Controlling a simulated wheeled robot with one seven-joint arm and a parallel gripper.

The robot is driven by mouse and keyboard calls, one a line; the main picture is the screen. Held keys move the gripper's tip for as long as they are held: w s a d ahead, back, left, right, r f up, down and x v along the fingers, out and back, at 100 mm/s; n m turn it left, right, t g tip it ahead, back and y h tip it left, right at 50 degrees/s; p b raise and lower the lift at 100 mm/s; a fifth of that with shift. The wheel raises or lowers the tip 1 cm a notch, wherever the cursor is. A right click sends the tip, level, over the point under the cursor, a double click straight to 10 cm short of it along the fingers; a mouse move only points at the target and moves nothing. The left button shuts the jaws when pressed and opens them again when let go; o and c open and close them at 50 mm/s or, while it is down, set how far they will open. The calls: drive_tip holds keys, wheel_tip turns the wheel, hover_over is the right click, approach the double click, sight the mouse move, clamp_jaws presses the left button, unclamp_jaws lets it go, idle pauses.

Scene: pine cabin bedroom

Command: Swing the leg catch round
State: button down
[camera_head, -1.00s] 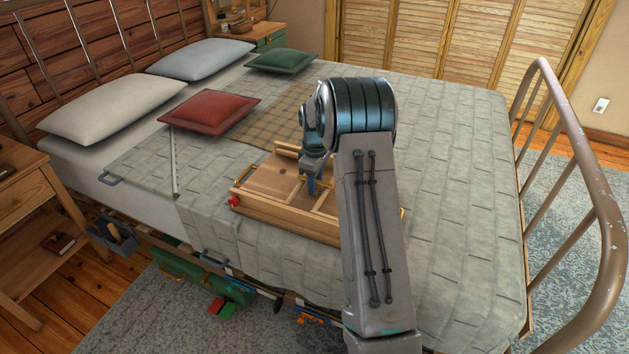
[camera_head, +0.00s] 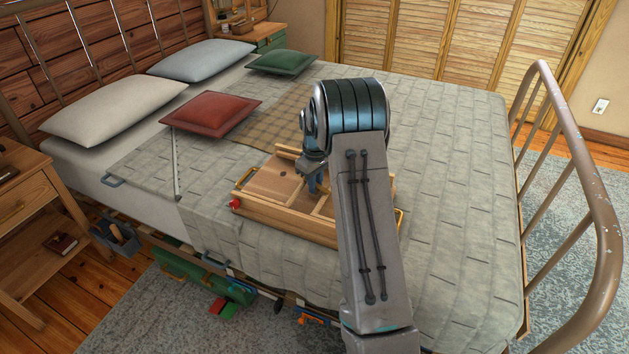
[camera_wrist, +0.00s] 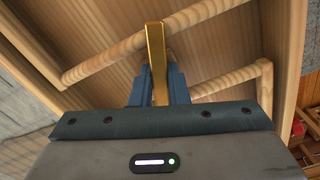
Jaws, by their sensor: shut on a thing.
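The leg catch, a flat brass-coloured bar (camera_wrist: 157,58), stands between the two blue fingers of my gripper (camera_wrist: 158,85) in the wrist view. My gripper is shut on it, and its upper end sticks out beyond the fingertips, over a round wooden leg rail (camera_wrist: 110,52). In the head view my gripper (camera_head: 316,182) reaches down into the wooden tray-like frame (camera_head: 275,215) on the bed; my arm hides the frame's right part and the catch there. A second wooden rail (camera_wrist: 225,80) lies right of the fingers. A red knob (camera_head: 235,204) sits at the frame's left corner.
The frame lies on a grey quilt (camera_head: 450,200) with free room around it. A red pillow (camera_head: 211,114) lies behind it to the left. A metal bed-end rail (camera_head: 597,220) rises at the right. A nightstand (camera_head: 25,210) stands at the left.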

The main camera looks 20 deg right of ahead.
drive_tip(key=m+p, duration=0.2)
drive_tip(key=m, duration=0.4)
drive_tip(key=shift+r, duration=0.1)
drive_tip(key=m+p, duration=0.1)
drive_tip(key=m, duration=0.5)
drive_tip(key=shift+m, duration=0.4)
drive_tip(key=c, duration=1.4)
unclamp_jaws()
wheel_tip(320, 180, up, 14)
drive_tip(key=p, duration=0.2)
